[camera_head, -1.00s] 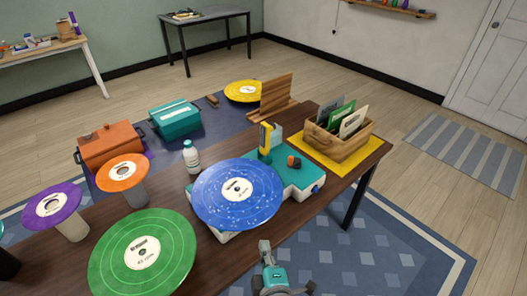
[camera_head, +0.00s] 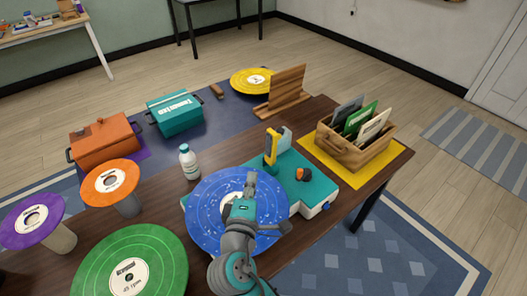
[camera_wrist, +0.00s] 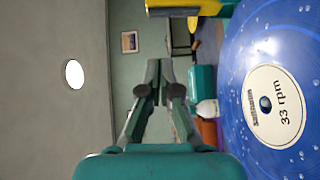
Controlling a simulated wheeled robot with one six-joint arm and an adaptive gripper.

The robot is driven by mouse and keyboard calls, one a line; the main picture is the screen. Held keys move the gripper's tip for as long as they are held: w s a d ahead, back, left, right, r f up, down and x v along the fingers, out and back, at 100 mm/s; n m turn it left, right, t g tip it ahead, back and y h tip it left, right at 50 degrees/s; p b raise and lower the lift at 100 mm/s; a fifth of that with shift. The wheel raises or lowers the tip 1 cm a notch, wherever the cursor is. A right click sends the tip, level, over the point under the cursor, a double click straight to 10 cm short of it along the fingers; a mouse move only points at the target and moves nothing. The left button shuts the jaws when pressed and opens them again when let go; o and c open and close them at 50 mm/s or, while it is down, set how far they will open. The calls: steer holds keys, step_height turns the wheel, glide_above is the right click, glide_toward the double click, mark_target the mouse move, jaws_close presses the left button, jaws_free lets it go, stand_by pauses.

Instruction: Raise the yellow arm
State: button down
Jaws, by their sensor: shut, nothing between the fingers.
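The yellow arm (camera_head: 271,147) stands upright at the back of the teal and white record player (camera_head: 318,190). A blue record (camera_head: 205,207) lies on the player's left part, beside the arm. My gripper (camera_head: 251,178) is shut and empty, above the blue record and in front of the yellow arm, apart from it. In the wrist view my gripper's fingertips (camera_wrist: 160,72) are together, with the blue record (camera_wrist: 250,50) at the right. A yellow part, likely the arm (camera_wrist: 185,5), shows at that view's top edge.
A wooden crate of sleeves (camera_head: 350,155) stands on a yellow mat right of the player. A white bottle (camera_head: 189,162) stands behind the record. Green (camera_head: 95,275), orange (camera_head: 95,192) and purple (camera_head: 15,235) records are at the left. An orange-black knob (camera_head: 303,174) sits on the player.

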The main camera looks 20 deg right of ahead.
mark_target(274, 141)
steer(key=x, duration=0.3)
steer(key=d+x, duration=0.1)
steer(key=x, duration=0.3)
steer(key=s+d+x, duration=0.1)
steer(key=x, duration=0.3)
steer(key=shift+w+f, duration=0.1)
steer(key=shift+w, duration=0.1)
steer(key=shift+w+d, duration=0.25)
steer(key=shift+d, duration=0.35)
steer(key=shift+w+d+r, duration=0.2)
steer(key=shift+w+d, duration=0.05)
steer(key=shift+d, duration=0.55)
steer(key=shift+a, duration=0.1)
